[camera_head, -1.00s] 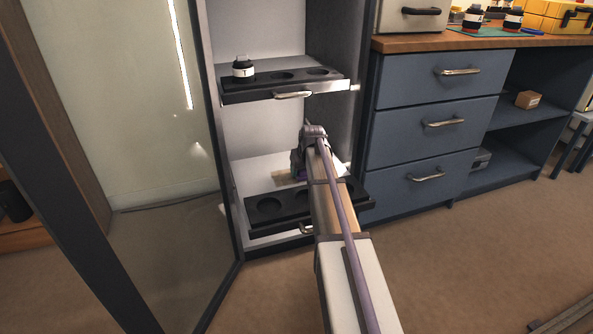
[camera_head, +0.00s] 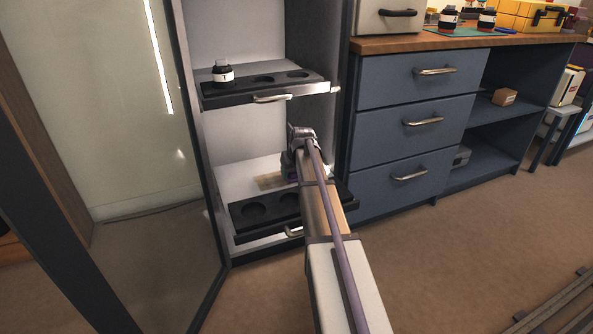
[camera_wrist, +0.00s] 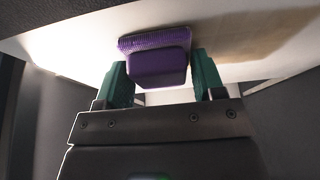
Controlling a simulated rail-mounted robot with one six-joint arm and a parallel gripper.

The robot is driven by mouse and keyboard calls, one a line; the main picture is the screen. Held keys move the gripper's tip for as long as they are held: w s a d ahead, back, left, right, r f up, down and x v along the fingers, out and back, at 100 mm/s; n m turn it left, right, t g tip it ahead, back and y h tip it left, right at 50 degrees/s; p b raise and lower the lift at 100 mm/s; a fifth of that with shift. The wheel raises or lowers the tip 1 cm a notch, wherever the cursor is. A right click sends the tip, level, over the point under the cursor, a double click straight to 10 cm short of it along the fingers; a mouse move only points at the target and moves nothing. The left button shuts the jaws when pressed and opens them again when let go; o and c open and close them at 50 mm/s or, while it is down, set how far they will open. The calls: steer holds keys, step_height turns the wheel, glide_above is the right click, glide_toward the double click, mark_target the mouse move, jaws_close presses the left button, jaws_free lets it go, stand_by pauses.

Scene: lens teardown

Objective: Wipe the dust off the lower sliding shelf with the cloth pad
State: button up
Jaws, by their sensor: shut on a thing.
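The lower sliding shelf (camera_head: 240,218) is pulled out of the cabinet, with a black tray front with round recesses and a white surface (camera_head: 235,180) behind it. A brown dust patch (camera_head: 268,182) lies on the white surface, left of my gripper (camera_head: 290,168). In the wrist view the patch (camera_wrist: 255,38) shows at upper right. My gripper (camera_wrist: 158,72) is shut on the purple cloth pad (camera_wrist: 158,66), held between green fingers. The pad's bristly face is at or very near the white surface; I cannot tell whether it touches. My arm hides the shelf's right part.
An upper shelf (camera_head: 240,92) above holds a dark bottle with a white label (camera_head: 223,73). A glass door (camera_head: 130,150) stands open at left. Blue drawers (camera_head: 412,128) stand right of the cabinet. The floor (camera_head: 450,240) at right is mostly clear.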

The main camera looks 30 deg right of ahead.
glide_toward(265, 178)
steer(key=shift+w+a+f, duration=0.1)
steer(key=shift+f, duration=1.35)
steer(key=shift+w+a+f, duration=0.1)
steer(key=shift+f, duration=1.35)
steer(key=shift+w+a+f, duration=0.1)
steer(key=shift+w+a, duration=0.1)
steer(key=shift+a, duration=0.65)
steer(key=shift+w+a+f, duration=0.1)
steer(key=shift+w+a, duration=0.05)
steer(key=shift+a, duration=0.7)
steer(key=shift+w+d+r, duration=0.1)
steer(key=shift+w, duration=0.55)
steer(key=shift+w+d, duration=0.15)
steer(key=shift+w, duration=0.45)
steer(key=shift+s+d, duration=0.2)
steer(key=shift+d, duration=0.7)
steer(key=shift+s+d, duration=0.25)
steer(key=shift+d, duration=0.7)
